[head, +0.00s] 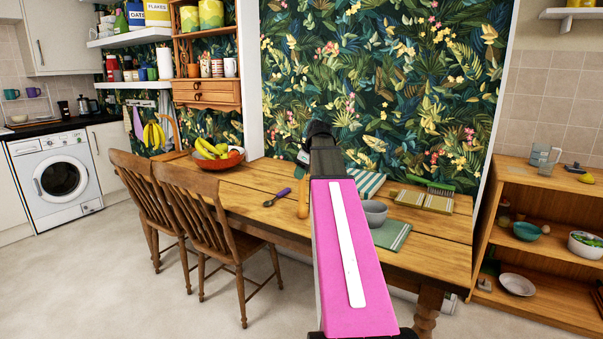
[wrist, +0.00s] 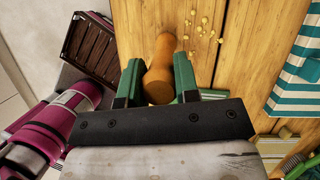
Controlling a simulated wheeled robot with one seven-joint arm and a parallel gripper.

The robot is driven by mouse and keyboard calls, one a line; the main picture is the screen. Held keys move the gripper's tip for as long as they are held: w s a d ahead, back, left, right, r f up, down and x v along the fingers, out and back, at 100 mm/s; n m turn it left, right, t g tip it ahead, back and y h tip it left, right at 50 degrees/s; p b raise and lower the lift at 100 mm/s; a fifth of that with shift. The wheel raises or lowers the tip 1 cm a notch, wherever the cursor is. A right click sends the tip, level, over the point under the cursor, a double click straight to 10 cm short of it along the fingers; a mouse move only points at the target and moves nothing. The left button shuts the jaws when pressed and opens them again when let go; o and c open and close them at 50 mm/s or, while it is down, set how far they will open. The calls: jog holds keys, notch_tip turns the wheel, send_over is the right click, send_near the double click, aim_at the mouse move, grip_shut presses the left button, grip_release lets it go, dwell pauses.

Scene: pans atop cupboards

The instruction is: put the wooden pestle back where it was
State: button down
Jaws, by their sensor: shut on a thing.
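The wooden pestle (wrist: 160,68) is light brown with a rounded, waisted shape. In the wrist view it sits between the two green fingers of my gripper (wrist: 158,80), which is shut on it near its closer end. In the head view the pestle (head: 303,198) shows just left of my pink arm, over the front part of the wooden table (head: 250,191). I cannot tell whether it touches the tabletop. My arm hides most of my gripper in the head view. A grey bowl (head: 375,212) stands on the table right of my arm.
A purple-handled spoon (head: 276,198) lies left of the pestle. A fruit bowl (head: 218,160) is at the table's left end. Striped cloths (head: 368,183) lie behind and right. Small yellow bits (wrist: 205,25) lie beside the pestle. Chairs (head: 205,205) stand along the front left.

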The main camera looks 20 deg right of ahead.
jog(key=c, duration=0.8)
grip_release()
jog(key=shift+c, duration=0.2)
jog(key=v, duration=1.2)
jog(key=shift+r, duration=0.15)
